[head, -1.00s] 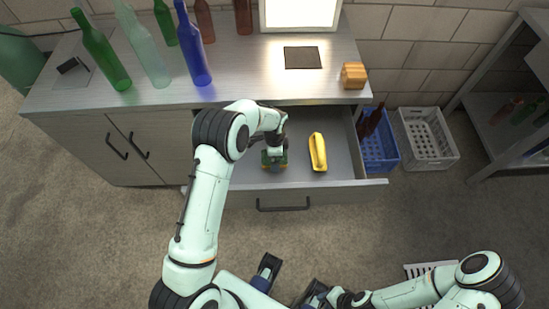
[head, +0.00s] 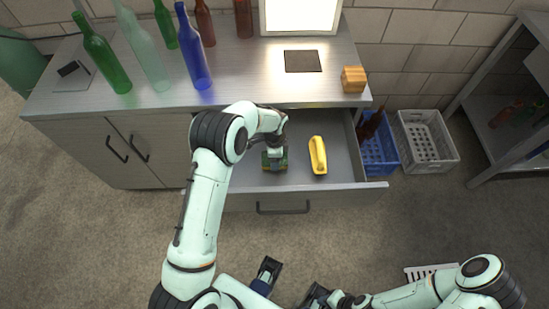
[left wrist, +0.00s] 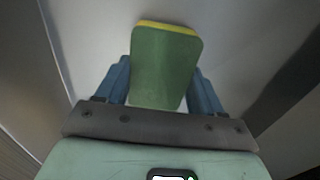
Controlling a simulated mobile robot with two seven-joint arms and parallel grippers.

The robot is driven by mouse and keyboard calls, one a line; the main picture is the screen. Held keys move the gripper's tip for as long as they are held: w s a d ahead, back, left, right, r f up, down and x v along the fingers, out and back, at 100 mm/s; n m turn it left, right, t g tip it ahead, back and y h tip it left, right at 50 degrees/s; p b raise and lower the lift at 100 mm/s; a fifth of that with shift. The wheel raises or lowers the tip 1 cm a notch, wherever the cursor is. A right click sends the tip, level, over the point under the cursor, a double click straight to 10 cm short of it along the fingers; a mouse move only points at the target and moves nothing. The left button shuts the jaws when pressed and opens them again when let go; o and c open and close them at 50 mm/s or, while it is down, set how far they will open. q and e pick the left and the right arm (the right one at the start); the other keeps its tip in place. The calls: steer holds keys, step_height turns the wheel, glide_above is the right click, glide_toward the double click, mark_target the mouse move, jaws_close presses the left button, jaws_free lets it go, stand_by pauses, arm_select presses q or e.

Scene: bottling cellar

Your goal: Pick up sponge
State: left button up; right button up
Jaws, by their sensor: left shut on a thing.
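The sponge (left wrist: 165,65) is green with a yellow layer along its far edge. In the left wrist view it sits between the two blue fingers of my left gripper (left wrist: 163,85), which is shut on it. In the head view the sponge (head: 274,167) shows just below my left gripper (head: 274,156), inside the open drawer. I cannot tell whether it touches the drawer floor. My right gripper (head: 290,283) is low in the head view, away from the drawer, its dark fingers spread apart and empty.
Several bottles, including a blue one (head: 193,55), stand on the counter above. A wooden block (head: 353,79) is near its right edge. Blue (head: 379,155) and white (head: 427,140) crates stand right.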

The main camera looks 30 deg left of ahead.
arm_select(q)
step_height(320, 180, up, 19)
steer(key=p, duration=0.1)
steer(key=shift+f, duration=0.1)
